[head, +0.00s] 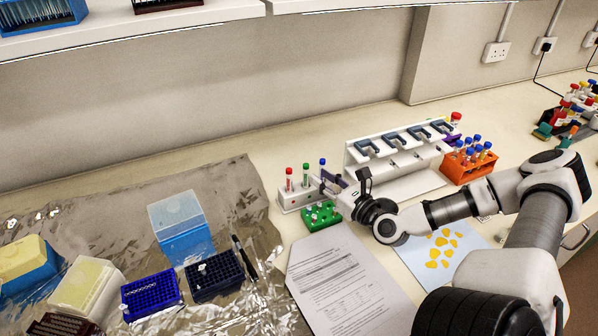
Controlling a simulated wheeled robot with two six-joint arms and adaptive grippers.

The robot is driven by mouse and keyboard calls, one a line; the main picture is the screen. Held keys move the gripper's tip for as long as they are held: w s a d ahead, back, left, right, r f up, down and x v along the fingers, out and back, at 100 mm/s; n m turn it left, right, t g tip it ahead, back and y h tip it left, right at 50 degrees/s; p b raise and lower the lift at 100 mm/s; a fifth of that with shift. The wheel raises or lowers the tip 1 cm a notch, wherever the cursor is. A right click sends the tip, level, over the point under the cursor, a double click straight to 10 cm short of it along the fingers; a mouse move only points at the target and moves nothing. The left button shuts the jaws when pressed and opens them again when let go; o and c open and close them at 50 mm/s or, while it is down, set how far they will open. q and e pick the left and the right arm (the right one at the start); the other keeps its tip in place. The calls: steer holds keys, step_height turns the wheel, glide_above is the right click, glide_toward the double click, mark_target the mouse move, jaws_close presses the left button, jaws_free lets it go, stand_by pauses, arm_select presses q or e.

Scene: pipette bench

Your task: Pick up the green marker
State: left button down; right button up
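I cannot clearly pick out a green marker. Two thin dark pens (244,258) lie on the foil beside the dark blue tip rack; their colour is too small to tell. My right gripper (346,185) is over the bench at the middle, near the white tube rack and the green block. Its dark fingers appear spread apart, with nothing seen held between them. The gripper and wrist hide part of the bench behind them. My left gripper is not in view.
A white rack (292,203) with capped tubes and a green block (322,216) stand close to my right gripper. A white pipette stand (400,160) and an orange tube rack (463,170) are behind. A printed sheet (345,285) lies in front. Foil (130,200) with tip boxes covers the left.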

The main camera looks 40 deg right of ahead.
mark_target(308, 170)
steer(key=w+f+b, duration=0.1)
steer(key=b, duration=0.1)
steer(key=w+f+b, duration=0.1)
steer(key=w+b, duration=0.1)
steer(key=shift+w+d, duration=0.1)
steer(key=shift+w, duration=0.1)
steer(key=shift+w+r+b, duration=0.25)
steer(key=shift+w+b, duration=0.15)
steer(key=shift+w, duration=0.8)
steer(key=shift+w+r, duration=0.1)
steer(key=shift+r, duration=0.3)
steer(key=shift+f, duration=0.1)
jaws_close()
